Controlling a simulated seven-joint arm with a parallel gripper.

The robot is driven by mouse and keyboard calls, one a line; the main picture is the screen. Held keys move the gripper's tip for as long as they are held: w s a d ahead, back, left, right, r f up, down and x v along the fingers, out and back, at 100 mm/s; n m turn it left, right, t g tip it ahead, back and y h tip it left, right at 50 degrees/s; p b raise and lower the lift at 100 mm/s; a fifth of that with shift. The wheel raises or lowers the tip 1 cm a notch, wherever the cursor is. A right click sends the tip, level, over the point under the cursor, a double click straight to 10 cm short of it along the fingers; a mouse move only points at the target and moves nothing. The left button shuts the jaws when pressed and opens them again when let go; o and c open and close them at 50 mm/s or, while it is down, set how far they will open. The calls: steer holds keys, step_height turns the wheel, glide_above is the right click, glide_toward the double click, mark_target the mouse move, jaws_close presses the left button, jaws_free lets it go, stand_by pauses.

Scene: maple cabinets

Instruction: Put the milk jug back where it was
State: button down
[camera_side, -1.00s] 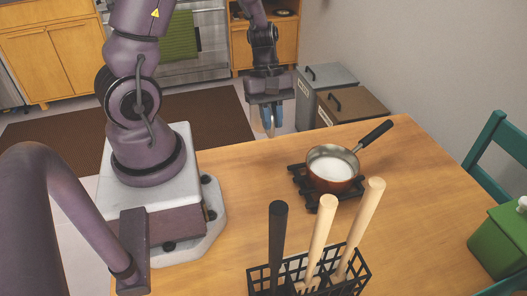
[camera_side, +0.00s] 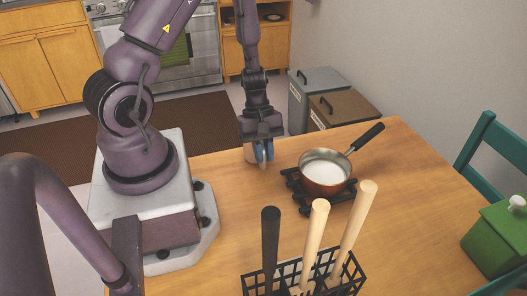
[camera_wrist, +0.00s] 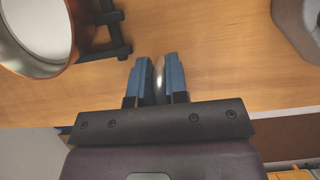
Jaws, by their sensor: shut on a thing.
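My gripper (camera_side: 263,157) is over the table's far edge, left of the copper pan. Its blue fingers are closed on a pale thing, which I take to be the milk jug (camera_side: 249,154). The fingers and palm hide most of the jug. In the wrist view only a thin pale strip of the jug (camera_wrist: 159,74) shows between the two fingertips (camera_wrist: 158,80). I cannot tell whether the jug touches the table. The copper pan (camera_side: 322,184) holds white liquid and sits on a black trivet (camera_side: 298,193).
A black rack (camera_side: 290,275) with several tall-handled utensils stands at the front. A green canister (camera_side: 497,238) is at the right, near a teal chair (camera_side: 497,142). Two bins (camera_side: 322,90) stand beyond the table. The wooden tabletop (camera_side: 415,200) is clear right of the pan.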

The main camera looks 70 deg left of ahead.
steer(key=shift+f, duration=0.15)
steer(key=c, duration=1.1)
jaws_free()
steer(key=v, duration=1.2)
steer(key=shift+s+d+r+m+t+y, duration=0.85)
steer(key=shift+d+r+m, duration=1.25)
steer(key=shift+r+m, duration=1.05)
steer(key=shift+s+d+r+m+t+y, duration=0.85)
steer(key=shift+d+r+m, duration=1.3)
steer(key=shift+r+m, duration=0.95)
steer(key=shift+s+d+r+m+t+y, duration=0.6)
steer(key=shift+s+d+r+m+t, duration=0.4)
steer(key=shift+d+r+m, duration=1.6)
steer(key=shift+w+a+r, duration=0.1)
steer(key=shift+a+r, duration=0.4)
steer(key=shift+r, duration=0.35)
